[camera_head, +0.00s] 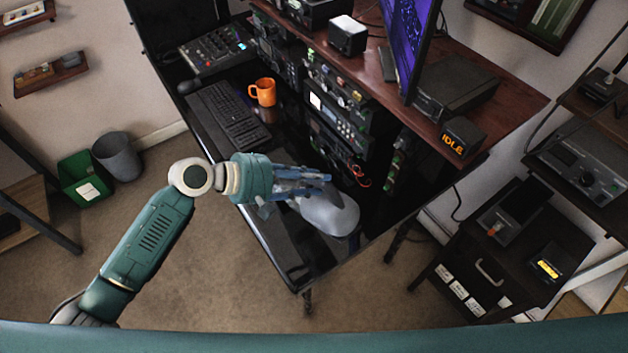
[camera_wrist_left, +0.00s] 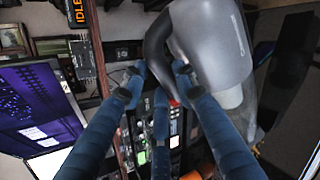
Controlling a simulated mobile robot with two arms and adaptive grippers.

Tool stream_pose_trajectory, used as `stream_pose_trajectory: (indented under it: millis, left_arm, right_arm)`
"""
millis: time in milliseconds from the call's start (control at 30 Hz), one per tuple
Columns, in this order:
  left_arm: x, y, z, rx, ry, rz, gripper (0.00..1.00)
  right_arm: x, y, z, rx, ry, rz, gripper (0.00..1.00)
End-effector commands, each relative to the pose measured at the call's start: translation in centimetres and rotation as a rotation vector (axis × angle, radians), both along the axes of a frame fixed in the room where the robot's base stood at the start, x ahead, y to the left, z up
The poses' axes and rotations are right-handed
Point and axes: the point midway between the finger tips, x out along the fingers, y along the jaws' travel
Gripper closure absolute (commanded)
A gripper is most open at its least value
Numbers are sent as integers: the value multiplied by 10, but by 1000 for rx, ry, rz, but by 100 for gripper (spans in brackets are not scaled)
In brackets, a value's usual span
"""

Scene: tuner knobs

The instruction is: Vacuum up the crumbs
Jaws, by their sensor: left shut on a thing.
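A grey handheld vacuum (camera_head: 330,212) is over the front part of the glossy black desk (camera_head: 268,222). My left gripper (camera_head: 312,181) comes in from the left and is shut on the vacuum. In the left wrist view the vacuum's rounded grey body (camera_wrist_left: 218,45) is at the top, with a dark curved handle (camera_wrist_left: 153,48) by the blue fingers (camera_wrist_left: 160,82). I cannot tell whether the vacuum touches the desk. I cannot make out any crumbs; the gripper and vacuum cover part of the desk. My right gripper is not in view.
An orange mug (camera_head: 264,92) and a black keyboard (camera_head: 229,116) are farther back on the desk. Radio equipment (camera_head: 338,122) lines its right side under a wooden shelf (camera_head: 505,103). A grey bin (camera_head: 118,156) and a green bin (camera_head: 86,177) stand on the floor at left.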

Motion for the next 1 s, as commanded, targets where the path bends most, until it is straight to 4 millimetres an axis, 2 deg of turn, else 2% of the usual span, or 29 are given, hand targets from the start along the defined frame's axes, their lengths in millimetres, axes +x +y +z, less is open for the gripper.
stream_pose_trajectory:
  millis: [33, 400, 1000]
  left_arm:
    - [2, -1, 5, -8, -8, 1, 100]
    - [4, 0, 5, -7, -9, 1, 100]
    - [41, 25, 4, -6, -10, 1, 100]
  right_arm:
    - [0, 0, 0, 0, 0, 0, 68]
    - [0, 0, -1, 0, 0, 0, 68]
    - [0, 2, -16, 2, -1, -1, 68]
